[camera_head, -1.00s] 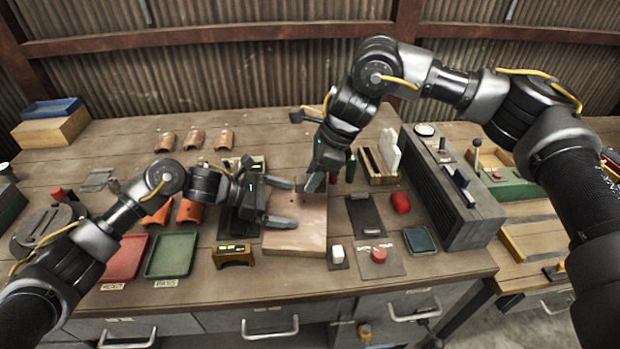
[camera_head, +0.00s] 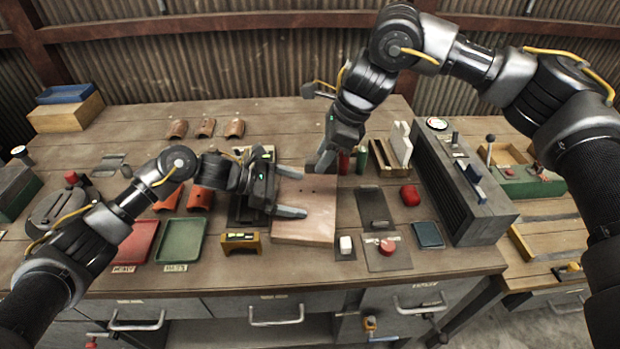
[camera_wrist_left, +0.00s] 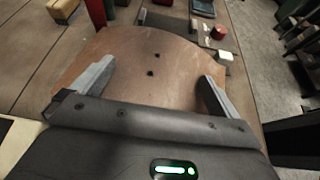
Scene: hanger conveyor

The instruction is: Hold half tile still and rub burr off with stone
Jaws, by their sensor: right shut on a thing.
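A flat pinkish-brown slab (camera_head: 312,228), which looks like the half tile, lies on the bench in front of me. In the left wrist view the slab (camera_wrist_left: 160,85) shows two dark holes and a curved far edge. My left gripper (camera_head: 298,192) is open, its two fingers spread apart over the slab's left part; whether they touch it I cannot tell. My right gripper (camera_head: 326,163) points down at the slab's far edge and is shut on a small grey thing, probably the stone, mostly hidden by the fingers. I cannot make out a burr.
A red tray (camera_head: 137,241) and a green tray (camera_head: 180,241) lie left, with orange tiles (camera_head: 201,198) behind. A yellow-brown gauge block (camera_head: 240,240) sits before the left gripper. A red button (camera_head: 387,246), a white block (camera_head: 345,243) and a long grey unit (camera_head: 455,185) stand right.

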